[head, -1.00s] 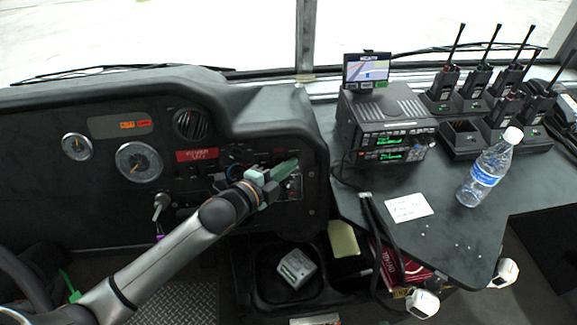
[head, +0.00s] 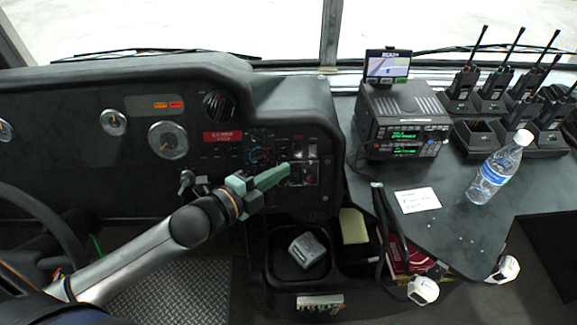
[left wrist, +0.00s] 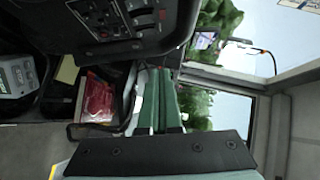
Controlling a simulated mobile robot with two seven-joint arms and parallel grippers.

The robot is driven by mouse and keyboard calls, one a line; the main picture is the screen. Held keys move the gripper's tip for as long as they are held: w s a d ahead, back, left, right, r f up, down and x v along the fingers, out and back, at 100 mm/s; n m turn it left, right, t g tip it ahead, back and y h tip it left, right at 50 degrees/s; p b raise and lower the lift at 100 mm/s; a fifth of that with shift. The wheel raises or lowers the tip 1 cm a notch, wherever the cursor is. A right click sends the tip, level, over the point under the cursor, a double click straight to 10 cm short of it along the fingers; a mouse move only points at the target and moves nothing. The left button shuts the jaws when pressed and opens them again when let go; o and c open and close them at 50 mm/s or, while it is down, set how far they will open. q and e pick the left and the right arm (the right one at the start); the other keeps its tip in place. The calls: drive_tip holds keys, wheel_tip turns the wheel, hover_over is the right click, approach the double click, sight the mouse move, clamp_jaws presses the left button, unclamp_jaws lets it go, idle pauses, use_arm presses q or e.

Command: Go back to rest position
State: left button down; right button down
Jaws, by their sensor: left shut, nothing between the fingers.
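My left gripper (head: 284,174) has green fingers and is in front of the dashboard's switch panel (head: 312,150) in the head view. Its fingers are shut together with nothing between them. I cannot tell from this view how far the fingertips are from the panel. In the left wrist view the shut green fingers (left wrist: 160,100) show in the middle. My right gripper is in neither view.
A dark counter (head: 440,235) at the right bears a radio unit (head: 400,115), a water bottle (head: 498,170), a white note (head: 417,200) and several handheld radios (head: 495,85). Below are a dark bin (head: 290,275) with a grey box (head: 307,250). A steering wheel (head: 40,215) is at the left.

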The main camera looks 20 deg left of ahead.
use_arm(q)
drive_tip(key=shift+s+a+r, duration=0.1)
drive_tip(key=shift+s, duration=0.05)
idle(0.4)
drive_tip(key=s+f+n+g+y+p, duration=0.4)
drive_tip(key=s+f+n+g+p, duration=0.1)
drive_tip(key=s+f+n, duration=1.1)
drive_tip(key=shift+s+d+f+n, duration=0.3)
drive_tip(key=shift+f+n, duration=0.5)
drive_tip(key=shift+n, duration=0.3)
